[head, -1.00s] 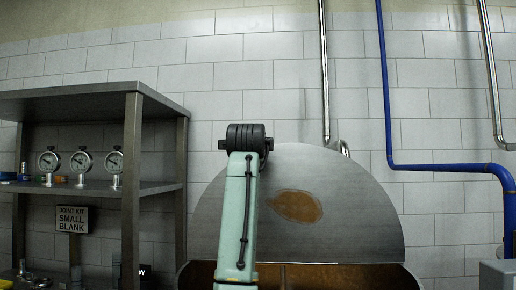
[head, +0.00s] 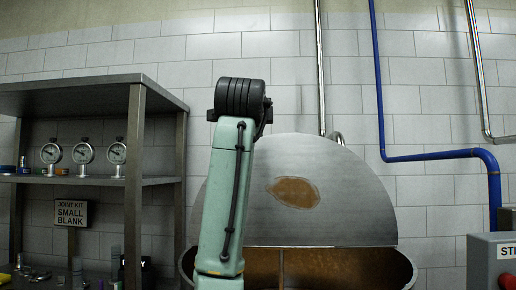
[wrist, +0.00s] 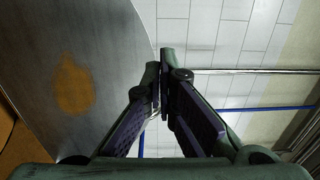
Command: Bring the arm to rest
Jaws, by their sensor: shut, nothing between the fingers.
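My arm (head: 225,195) rises in the head view as a pale green link with a black joint on top, in front of a large round metal lid. My gripper (wrist: 162,78) shows in the wrist view with its two fingers drawn together and nothing between them. It does not show in the head view. The lid, with a brown stain, lies to the left of the fingers in the wrist view, and tiled wall lies beyond them.
The stained lid (head: 350,205) stands upright behind an open vat (head: 409,272). A metal shelf (head: 155,182) with several gauges (head: 83,153) is at left. A blue pipe (head: 430,155) and steel pipes run along the wall. A grey box with a red button (head: 492,250) is at right.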

